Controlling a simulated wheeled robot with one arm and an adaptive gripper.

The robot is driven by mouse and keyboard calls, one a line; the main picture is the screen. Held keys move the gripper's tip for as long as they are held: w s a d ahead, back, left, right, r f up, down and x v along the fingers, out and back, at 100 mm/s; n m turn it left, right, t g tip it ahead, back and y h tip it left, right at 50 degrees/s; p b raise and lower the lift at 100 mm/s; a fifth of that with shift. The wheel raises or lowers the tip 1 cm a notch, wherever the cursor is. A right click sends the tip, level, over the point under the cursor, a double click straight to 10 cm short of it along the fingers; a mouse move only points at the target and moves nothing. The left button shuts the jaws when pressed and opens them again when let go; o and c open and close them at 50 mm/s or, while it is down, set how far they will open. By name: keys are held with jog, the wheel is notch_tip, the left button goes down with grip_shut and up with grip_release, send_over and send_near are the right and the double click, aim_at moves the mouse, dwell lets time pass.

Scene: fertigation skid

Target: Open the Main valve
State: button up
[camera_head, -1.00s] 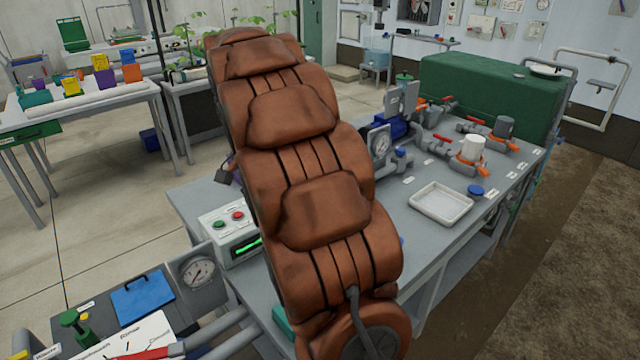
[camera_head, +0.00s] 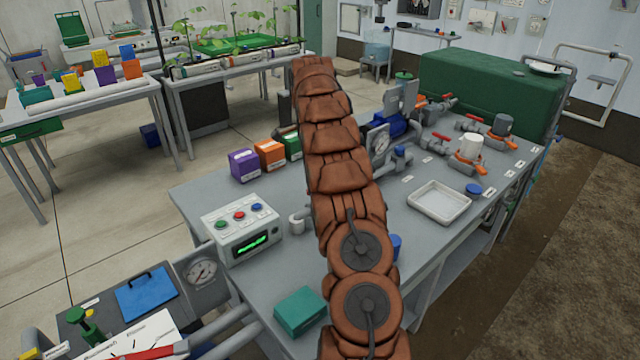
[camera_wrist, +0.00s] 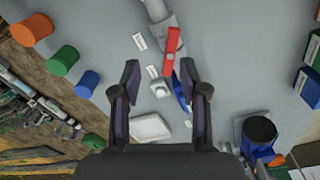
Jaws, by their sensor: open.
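In the wrist view my gripper (camera_wrist: 160,75) is open and empty, fingers apart above the grey bench. Beyond the fingertips lies a red lever handle (camera_wrist: 171,50) beside a grey pipe fitting (camera_wrist: 162,18), with small white labels too small to read. A blue part (camera_wrist: 182,90) shows near the right finger. In the head view, valves with red handles (camera_head: 441,138) sit on grey pipework at the bench's far right. I cannot tell which is the Main valve. My gripper is hidden in the head view.
The grey bench (camera_head: 215,195) carries a control box (camera_head: 242,228), purple (camera_head: 244,165) and orange (camera_head: 270,154) boxes, a teal box (camera_head: 300,311) and a white tray (camera_head: 439,202). A green tank (camera_head: 490,92) stands behind. The dirt floor at the right is clear.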

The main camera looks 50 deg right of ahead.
jog(key=shift+m, duration=0.9)
jog(key=d, duration=0.1)
jog(key=d+f, duration=0.2)
jog(key=d, duration=0.1)
jog(key=shift+s, duration=0.2)
jog(key=shift+a+f+p, duration=0.1)
jog(key=shift+f+p, duration=1.25)
jog(key=shift+f, duration=2.45)
grip_shut()
